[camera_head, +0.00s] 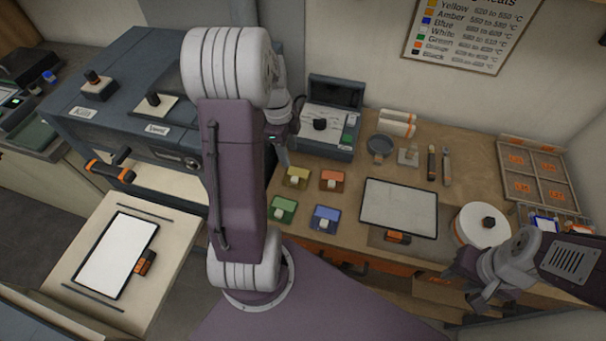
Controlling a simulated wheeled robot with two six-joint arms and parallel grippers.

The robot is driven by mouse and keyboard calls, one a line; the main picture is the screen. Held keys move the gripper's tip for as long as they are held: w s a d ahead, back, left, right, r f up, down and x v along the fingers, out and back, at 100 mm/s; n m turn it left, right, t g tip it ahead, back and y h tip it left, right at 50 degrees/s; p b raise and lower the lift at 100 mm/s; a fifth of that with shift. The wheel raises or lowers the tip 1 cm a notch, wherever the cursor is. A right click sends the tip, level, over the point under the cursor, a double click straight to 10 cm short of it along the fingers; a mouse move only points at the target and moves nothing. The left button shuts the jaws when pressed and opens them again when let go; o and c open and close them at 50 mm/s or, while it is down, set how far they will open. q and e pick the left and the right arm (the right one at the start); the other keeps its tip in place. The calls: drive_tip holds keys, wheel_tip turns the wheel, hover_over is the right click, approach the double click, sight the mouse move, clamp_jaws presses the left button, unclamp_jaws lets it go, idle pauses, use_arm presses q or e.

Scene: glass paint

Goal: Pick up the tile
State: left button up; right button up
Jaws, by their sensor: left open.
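One white tile-like panel in a dark frame with an orange-and-black handle (115,255) lies on the pale pulled-out shelf at the left. A similar framed white panel (399,204) lies on the wooden bench at the right; I cannot tell which one is the tile. My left gripper (284,152) is open, mostly hidden behind my own arm, near the bench's left edge and apart from both panels. My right gripper (487,292) hangs in front of the bench at lower right, apart from the right panel; its fingers are unclear.
Yellow, orange, green and blue blocks (326,217) sit left of the right panel. A white round drum (480,226) stands to its right. A dark kiln (150,90) is above the left shelf. A grey box (328,118), small tools and a compartment tray (536,172) stand behind.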

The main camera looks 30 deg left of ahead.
sight(295, 178)
use_arm(q)
drive_tip(key=f, duration=0.4)
drive_tip(key=d+f, duration=0.1)
drive_tip(key=f, duration=0.7)
drive_tip(key=shift+w+d, duration=0.15)
drive_tip(key=shift+r, duration=0.1)
clamp_jaws()
